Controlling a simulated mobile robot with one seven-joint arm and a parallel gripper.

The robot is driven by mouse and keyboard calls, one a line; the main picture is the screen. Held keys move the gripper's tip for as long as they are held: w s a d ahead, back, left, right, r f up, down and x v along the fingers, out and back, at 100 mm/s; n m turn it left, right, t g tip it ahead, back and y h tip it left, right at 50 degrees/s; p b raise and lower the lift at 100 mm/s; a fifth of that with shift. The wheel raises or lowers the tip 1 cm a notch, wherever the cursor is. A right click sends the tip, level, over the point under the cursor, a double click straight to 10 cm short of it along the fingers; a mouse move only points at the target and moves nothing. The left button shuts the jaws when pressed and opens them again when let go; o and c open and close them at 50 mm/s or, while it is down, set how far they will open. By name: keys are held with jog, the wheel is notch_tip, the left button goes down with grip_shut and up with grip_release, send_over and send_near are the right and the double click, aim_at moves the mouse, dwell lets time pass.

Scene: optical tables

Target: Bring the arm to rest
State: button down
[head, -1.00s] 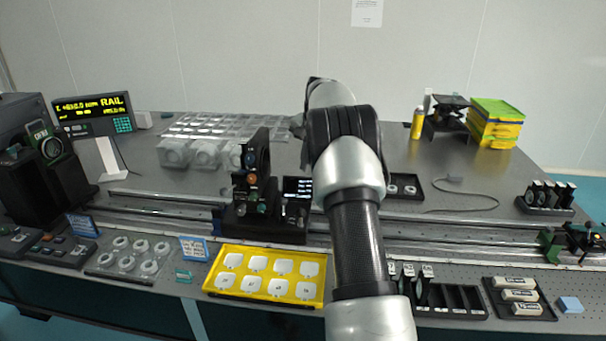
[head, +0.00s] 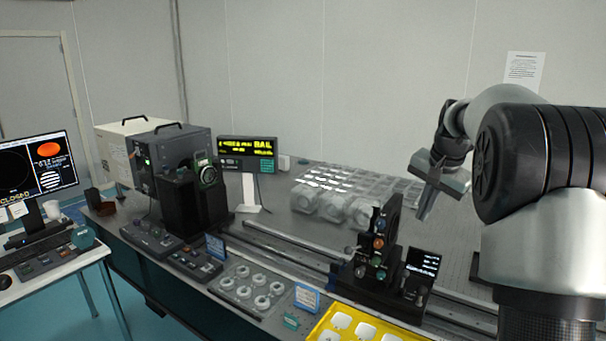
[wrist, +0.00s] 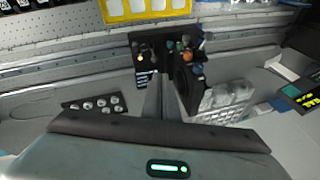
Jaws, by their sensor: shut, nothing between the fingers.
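My arm comes in from the right edge of the head view, its large dark joint (head: 535,160) close to the camera. My gripper (head: 424,210) hangs above the back part of the optical table (head: 470,235), its fingers pointing down. The fingers are together and hold nothing. In the wrist view my gripper (wrist: 158,90) also shows as a narrow closed pair, over the table near the dark lens mount (wrist: 185,85). The gripper looks clear of the things below it.
The lens mount with coloured knobs (head: 378,245) stands on the rail below and left of my gripper. Clear plastic boxes (head: 345,205) lie behind it. A yellow tray (head: 318,332) sits at the front. A side desk with a monitor (head: 38,165) stands at left.

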jog(key=s+a+r+n, duration=0.2)
jog(key=s+a+r, duration=0.15)
jog(key=s, duration=0.25)
jog(key=s+a+r+n+p, duration=0.1)
jog(key=s+a+r, duration=0.1)
jog(key=s+a, duration=0.3)
jog(key=s+a+r+n, duration=0.2)
jog(key=s+a, duration=0.1)
jog(key=s, duration=0.4)
jog(key=s+a+f+n+p, duration=0.1)
jog(key=s+a+f+n, duration=0.1)
jog(key=s, duration=0.6)
jog(key=s+a+f+n+t, duration=0.1)
jog(key=s+a+f+n, duration=0.1)
jog(key=s, duration=0.7)
jog(key=shift+a+f+p, duration=0.35)
jog(key=shift+f, duration=0.4)
jog(key=shift+s, duration=0.1)
